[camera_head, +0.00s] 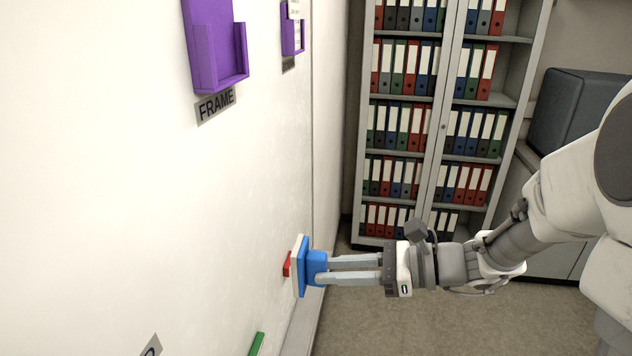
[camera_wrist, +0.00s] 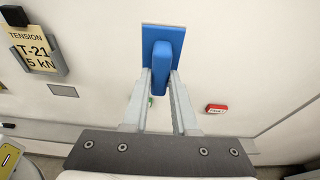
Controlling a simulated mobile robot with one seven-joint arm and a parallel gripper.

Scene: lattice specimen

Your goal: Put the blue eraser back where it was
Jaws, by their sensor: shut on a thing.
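The blue eraser (camera_head: 316,268) has a blue handle and back plate with a white pad facing the white board (camera_head: 120,200). My gripper (camera_head: 325,270) is shut on its handle, fingers reaching left toward the board. In the wrist view the eraser (camera_wrist: 162,50) sits between the two fingertips of my gripper (camera_wrist: 161,78), its plate beyond them. The pad is very close to the board; I cannot tell whether it touches. The place where the eraser was is not clearly marked in either view.
A red item (camera_head: 287,264) is on the board just beyond the eraser and also shows in the wrist view (camera_wrist: 216,108). A green item (camera_head: 257,343) is lower. A purple holder (camera_head: 213,50) hangs above a FRAME label (camera_head: 216,105). A binder cabinet (camera_head: 430,130) stands behind.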

